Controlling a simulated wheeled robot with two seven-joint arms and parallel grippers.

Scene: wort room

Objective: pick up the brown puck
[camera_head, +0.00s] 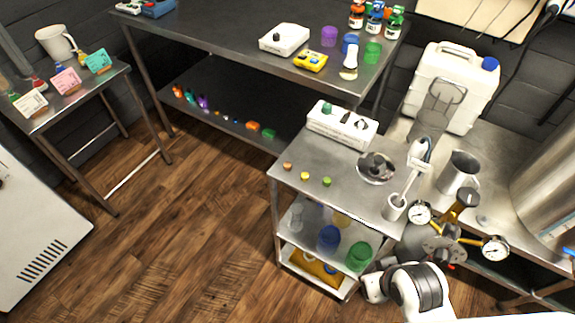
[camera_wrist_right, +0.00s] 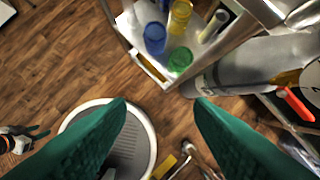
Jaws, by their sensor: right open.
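The brown puck (camera_head: 287,166) is a small orange-brown disc lying on the top of the steel cart (camera_head: 340,199), near its left edge. A yellow puck (camera_head: 305,175) and a green puck (camera_head: 326,181) lie to its right in a row, apart from it. My right arm comes in at the bottom right of the head view, low beside the cart and well away from the pucks. In the wrist view my right gripper (camera_wrist_right: 161,103) has its teal fingers wide apart with nothing between them. At that view's left edge, what seems to be my left gripper (camera_wrist_right: 30,138) shows small and unclear.
A white control box (camera_head: 342,125) and a metal dish (camera_head: 376,167) stand on the cart's top. Blue (camera_head: 329,238) and green (camera_head: 359,256) cups stand on its shelf. A gauge assembly (camera_head: 445,240) is close to my right arm. Open wooden floor lies left of the cart.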

